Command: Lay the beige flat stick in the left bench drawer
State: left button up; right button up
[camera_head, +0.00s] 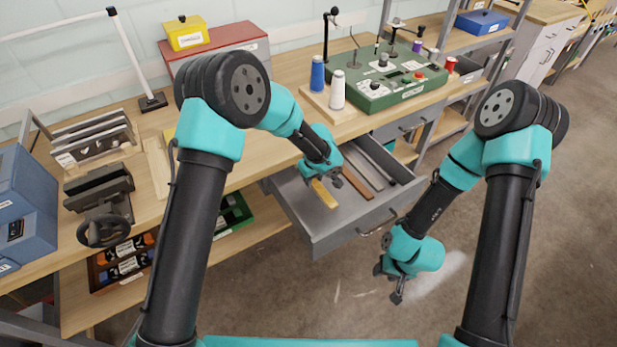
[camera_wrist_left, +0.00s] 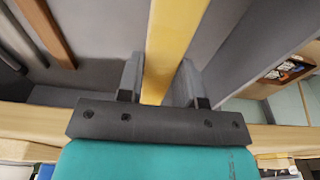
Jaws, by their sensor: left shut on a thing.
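The beige flat stick (camera_head: 324,194) looks yellowish and is in my left gripper (camera_head: 325,181), over the left part of the open bench drawer (camera_head: 335,226). In the left wrist view the stick (camera_wrist_left: 173,45) runs between the two fingers (camera_wrist_left: 160,85), which are shut on it. The grey drawer floor (camera_wrist_left: 105,50) lies behind it; I cannot tell whether the stick touches it. My right gripper (camera_head: 388,282) hangs to the right of the drawer with its fingers apart and nothing between them.
A brown stick (camera_head: 357,184) and grey bars (camera_head: 377,163) lie in the drawer to the right of the beige stick. A green box (camera_head: 390,88) and thread spools (camera_head: 337,90) stand on the bench behind the drawer. A hand-wheel vise (camera_head: 103,205) is at the left.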

aim_at(312, 196)
pick_arm(q)
jog(key=shift+d+f, duration=0.1)
jog(key=shift+f, duration=0.1)
jog(key=shift+f, duration=3.2)
jog(key=shift+f, duration=0.6)
jog(key=o, duration=1.1)
jog(key=shift+r, duration=0.15)
jog(key=r, duration=0.5)
jog(key=s+r, duration=0.1)
jog(key=r, duration=0.5)
jog(key=d+r, duration=0.1)
jog(key=r, duration=0.5)
jog(key=shift+s, duration=0.4)
